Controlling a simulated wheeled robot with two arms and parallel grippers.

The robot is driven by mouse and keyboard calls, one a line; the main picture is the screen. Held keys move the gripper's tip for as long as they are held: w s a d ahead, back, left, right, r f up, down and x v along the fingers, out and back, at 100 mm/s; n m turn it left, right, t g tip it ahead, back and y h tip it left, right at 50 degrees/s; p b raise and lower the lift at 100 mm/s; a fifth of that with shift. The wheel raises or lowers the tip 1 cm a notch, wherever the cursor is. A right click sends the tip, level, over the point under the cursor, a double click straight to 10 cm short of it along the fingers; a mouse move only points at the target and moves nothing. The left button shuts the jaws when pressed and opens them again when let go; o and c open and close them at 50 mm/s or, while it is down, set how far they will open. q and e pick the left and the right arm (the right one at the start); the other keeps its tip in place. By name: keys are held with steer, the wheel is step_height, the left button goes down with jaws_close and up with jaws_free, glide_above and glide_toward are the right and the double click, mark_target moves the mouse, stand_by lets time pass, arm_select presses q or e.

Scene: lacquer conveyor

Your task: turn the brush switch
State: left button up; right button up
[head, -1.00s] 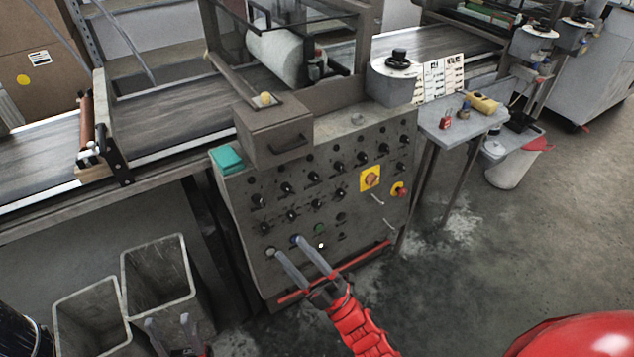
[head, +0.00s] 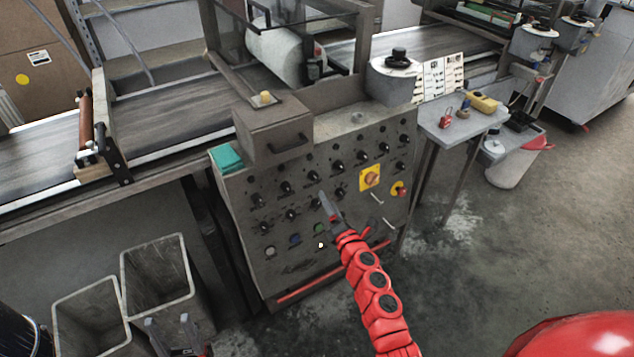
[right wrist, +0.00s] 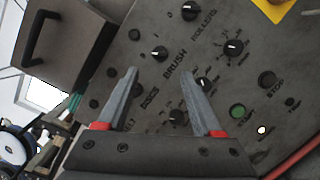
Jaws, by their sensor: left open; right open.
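The grey control panel (head: 285,262) carries several black rotary knobs. In the right wrist view the "BRUSH" label lies between one black knob (right wrist: 160,53) and another black knob (right wrist: 203,84); I cannot tell which of the two is the brush switch. My right gripper (head: 328,205) is in front of the panel's middle knobs. In the right wrist view its open, empty fingers (right wrist: 160,73) lie either side of the "BRUSH" label, and contact with a knob cannot be told. My left gripper (head: 168,322) is open and empty, low by the grey bins.
A yellow-backed red switch (head: 370,178) and a red emergency button (head: 399,189) are on the panel's right. A green button (right wrist: 238,112) sits lower. Two handles stick out at the right. A grey box (head: 272,132) juts out above the panel. Grey bins (head: 158,245) stand at lower left.

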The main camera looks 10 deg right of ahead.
mark_target(314, 176)
steer(key=shift+w+a+f+b, duration=0.15)
steer(key=shift+w+b, duration=0.4)
steer(key=shift+w, duration=1.1)
steer(key=shift+w+a+r+b, duration=0.1)
steer(key=shift+w+a+b, duration=0.35)
steer(key=shift+w, duration=1.25)
steer(key=shift+w+a+f+b, duration=0.1)
steer(key=shift+w+b, duration=0.6)
steer(key=shift+w, duration=0.95)
jaws_close()
